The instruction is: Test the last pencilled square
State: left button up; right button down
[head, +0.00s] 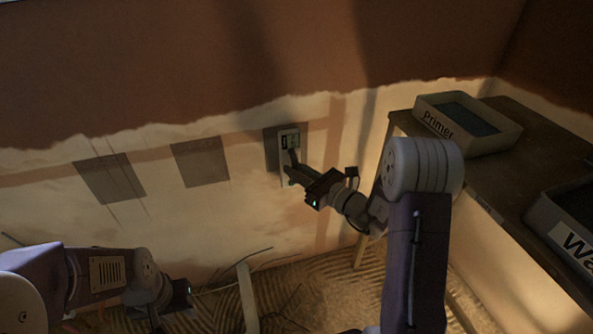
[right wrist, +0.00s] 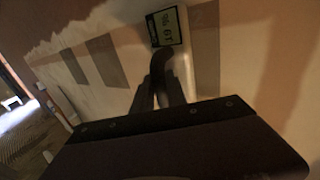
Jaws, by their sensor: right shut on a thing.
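Three grey squares are on the pale plaster wall in the head view: a left one (head: 110,178), a middle one (head: 200,162) and a right one (head: 271,153). My right gripper (head: 292,170) is shut on a white meter (head: 290,134), which is at the right square and covers its right part. Whether the meter touches the wall is unclear. In the right wrist view, the meter's lit screen (right wrist: 168,28) shows dark characters, tilted and hard to read; the right square (right wrist: 206,50) is beside it. My left gripper (head: 160,308) is low at the left, its fingers unclear.
A bench (head: 500,185) at the right holds a tray labelled Primer (head: 452,138) and a second tray labelled "Wa…" (head: 562,240), cut off by the frame. Loose wires (head: 235,262) stick up near the ridged floor covering. The upper wall (head: 200,60) is darker brown.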

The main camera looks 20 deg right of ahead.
jog(key=shift+w, duration=0.75)
dwell(0.7)
jog(key=shift+r, duration=0.1)
jog(key=s, duration=0.5)
jog(key=shift+b, duration=0.3)
jog(key=s+r+m+g+h+p, duration=0.1)
jog(key=s+r+g+p, duration=0.3)
jog(key=p, duration=1.3)
jog(key=shift+s+d+r+m+g+h+p, duration=0.15)
jog(key=shift+s+r+m+g+h+p, duration=0.25)
jog(key=shift+m, duration=0.3)
jog(key=shift+s, duration=0.1)
